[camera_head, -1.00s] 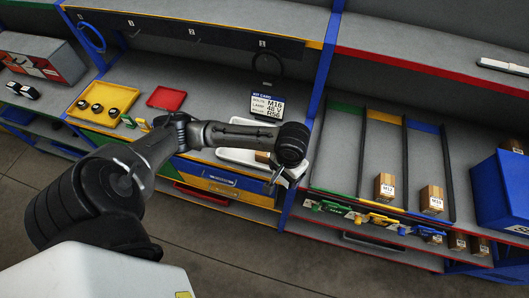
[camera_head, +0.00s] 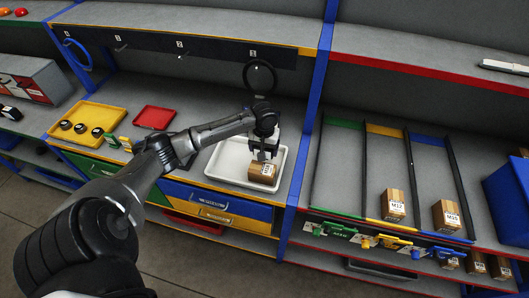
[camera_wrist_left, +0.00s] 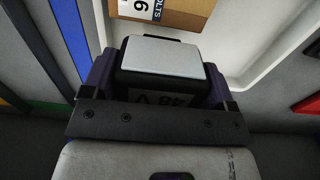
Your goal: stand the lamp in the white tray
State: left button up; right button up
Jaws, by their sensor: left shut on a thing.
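The white tray (camera_head: 225,162) lies on the counter in the middle bay. A brown bolt box (camera_head: 262,173) stands inside it near the front right; its labelled side also shows at the top of the left wrist view (camera_wrist_left: 185,12). My left gripper (camera_head: 264,152) points down over the tray, just behind the box. It is shut on the lamp, a black block with a pale grey face and a "48 V" mark, seen between the fingers in the left wrist view (camera_wrist_left: 160,58). I cannot tell whether the lamp touches the tray floor. My right gripper is out of view.
A yellow tray (camera_head: 112,112) with several dark round pieces and a red tray (camera_head: 155,118) lie to the left. A black ring (camera_head: 260,66) hangs behind my wrist. A blue post (camera_head: 307,150) stands right of the tray. The tray's left part is clear.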

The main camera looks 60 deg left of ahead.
pick_arm(q)
jog(key=w+a+f, duration=0.2)
jog(key=shift+w+a+f, duration=0.15)
jog(key=shift+w+a, duration=0.15)
jog(key=shift+a, duration=0.1)
jog(key=shift+f, duration=2)
jog(key=shift+f, duration=0.15)
jog(key=o, duration=1)
notch_tip(320, 180, up, 12)
jog(key=shift+r, duration=0.15)
